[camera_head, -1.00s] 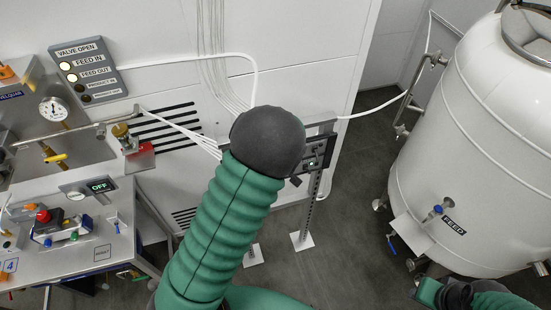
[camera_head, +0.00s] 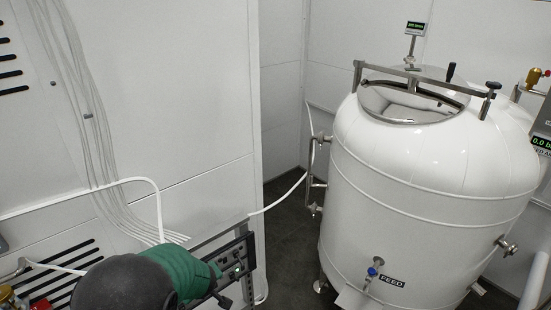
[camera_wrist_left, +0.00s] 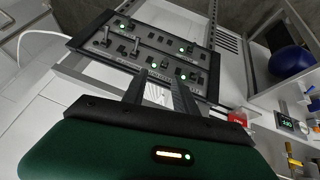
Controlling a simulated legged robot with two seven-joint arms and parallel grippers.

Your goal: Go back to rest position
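My left arm, in a green sleeve with a dark rounded joint cap, comes in at the bottom left of the head view. Its gripper cannot be made out there. In the left wrist view my left gripper (camera_wrist_left: 160,88) shows two dark fingers with a gap between them. The gap holds nothing, and the gripper is open. Beyond the fingers is a black control panel (camera_wrist_left: 150,52) with switches and green lights. I cannot tell whether the fingertips touch it. My right gripper is in neither current view.
A large white tank (camera_head: 425,190) with a blue-handled FEED valve (camera_head: 374,270) stands at right. The control panel (camera_head: 236,260) is close beside my left arm. White hoses run along the wall at left. Dark floor (camera_head: 290,235) shows between wall and tank. A blue round object (camera_wrist_left: 291,61) sits at right in the wrist view.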

